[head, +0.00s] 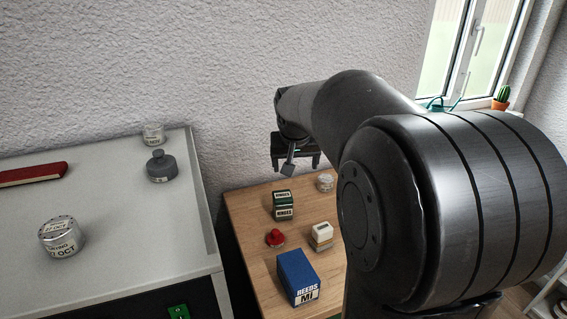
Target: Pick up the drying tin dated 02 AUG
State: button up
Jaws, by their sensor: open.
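A round silver tin (61,238) stands on the grey-white worktop at the left. Its label appears to read "DRYING" and "27 OCT", with a matching date on the lid. I can read no 02 AUG label in the head view. My gripper (296,164) hangs fingers down above the back of the wooden table, to the right of the worktop and far from the silver tin. It is open, and I see nothing held in it. My own arm hides the right part of the wooden table.
On the worktop (120,268) are a grey lidded pot (161,167), a small labelled jar (153,134) and a red bar (32,174). The wooden table (245,220) holds hinge boxes (284,206), a blue reeds box (297,278), a red knob-like item (275,238), a cream block (321,236) and a clear jar (325,182).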

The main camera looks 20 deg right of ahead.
jog(key=w+d+f+m, duration=0.2)
jog(key=w+d+f, duration=0.4)
jog(key=w+d, duration=0.35)
jog(key=m+g, duration=0.1)
send_near(326, 178)
jog(key=f, duration=0.1)
jog(key=x, duration=0.5)
jog(key=shift+w, duration=0.3)
jog(key=x, duration=0.5)
jog(key=shift+s+d+f, duration=0.1)
jog(key=shift+s+f, duration=0.05)
jog(key=c, duration=1)
jog(key=shift+c, duration=0.5)
